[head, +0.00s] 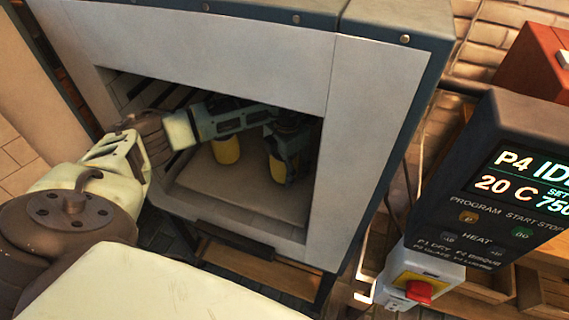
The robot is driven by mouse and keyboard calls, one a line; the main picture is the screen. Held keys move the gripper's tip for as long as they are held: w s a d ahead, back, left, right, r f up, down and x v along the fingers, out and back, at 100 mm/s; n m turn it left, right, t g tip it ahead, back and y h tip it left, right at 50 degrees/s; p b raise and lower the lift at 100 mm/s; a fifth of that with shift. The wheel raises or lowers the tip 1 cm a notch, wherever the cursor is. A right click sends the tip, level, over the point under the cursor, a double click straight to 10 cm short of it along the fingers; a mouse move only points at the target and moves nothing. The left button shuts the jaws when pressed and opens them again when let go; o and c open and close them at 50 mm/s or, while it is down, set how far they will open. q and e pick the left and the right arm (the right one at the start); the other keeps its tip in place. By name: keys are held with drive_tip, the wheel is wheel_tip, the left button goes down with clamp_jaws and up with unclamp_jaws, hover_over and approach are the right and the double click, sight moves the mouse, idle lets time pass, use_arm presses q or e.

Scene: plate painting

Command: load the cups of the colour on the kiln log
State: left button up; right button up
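The kiln (376,95) stands open in front of me, with a pale shelf (215,195) inside. One yellow cup (226,151) stands on the shelf towards the left, partly behind my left arm. A second yellow cup (276,167) is further right, at my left gripper (288,158). My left arm reaches through the opening, and its dark fingers point down at this second cup. The fingers overlap the cup in shadow, so I cannot tell whether they grip it or are apart from it. My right gripper and the kiln log are not in view.
The kiln's control box (515,175) at the right reads P4, 20 C and part of a set value. A red switch (419,291) sits below it. The opening's frame is close around my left arm. The front of the shelf is clear.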

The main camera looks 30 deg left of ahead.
use_arm(q)
drive_tip(key=shift+r, duration=0.1)
wheel_tip(320, 180, up, 8)
drive_tip(key=b, duration=0.1)
drive_tip(key=shift+d, duration=0.2)
idle(0.4)
drive_tip(key=shift+f, duration=0.2)
